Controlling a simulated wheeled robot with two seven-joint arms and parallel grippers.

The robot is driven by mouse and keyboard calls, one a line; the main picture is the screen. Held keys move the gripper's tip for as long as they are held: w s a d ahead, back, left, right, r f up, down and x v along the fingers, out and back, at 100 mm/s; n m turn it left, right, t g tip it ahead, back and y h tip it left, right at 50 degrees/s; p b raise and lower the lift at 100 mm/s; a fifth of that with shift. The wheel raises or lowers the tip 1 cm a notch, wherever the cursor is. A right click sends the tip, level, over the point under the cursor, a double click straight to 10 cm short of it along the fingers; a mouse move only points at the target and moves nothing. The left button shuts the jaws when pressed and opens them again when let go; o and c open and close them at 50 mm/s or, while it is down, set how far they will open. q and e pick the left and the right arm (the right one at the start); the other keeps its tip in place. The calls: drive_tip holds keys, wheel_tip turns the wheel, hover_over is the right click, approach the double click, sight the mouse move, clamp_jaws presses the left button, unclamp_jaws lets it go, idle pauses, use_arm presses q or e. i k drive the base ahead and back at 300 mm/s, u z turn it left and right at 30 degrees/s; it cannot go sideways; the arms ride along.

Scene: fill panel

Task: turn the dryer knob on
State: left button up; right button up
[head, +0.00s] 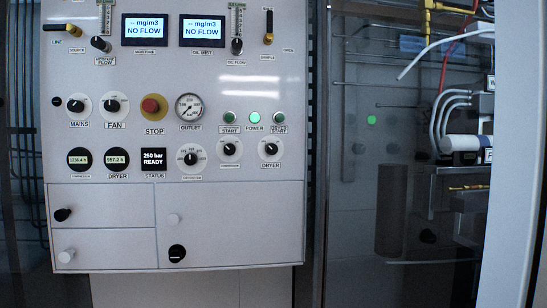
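The dryer knob (270,149) is a small black rotary knob on a white round plate, at the lower right of the white control panel in the head view. The label DRYER is printed below it. Its white pointer mark is too small for me to read its setting surely. A separate round DRYER display (116,159) reads about 957.2 h at the lower left. Neither my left gripper nor my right gripper is in view.
A similar knob (230,149) sits just left of the dryer knob, and a larger selector (191,158) further left. Green buttons (229,118) and a lit power lamp (255,118) are above. The red stop button (151,106) is left. A glass-fronted cabinet (400,150) stands right.

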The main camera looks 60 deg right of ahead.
sight(272, 149)
drive_tip(key=u, duration=0.85)
drive_tip(key=i, duration=0.45)
drive_tip(key=z, duration=1.65)
drive_tip(key=i, duration=0.2)
drive_tip(key=z, duration=0.4)
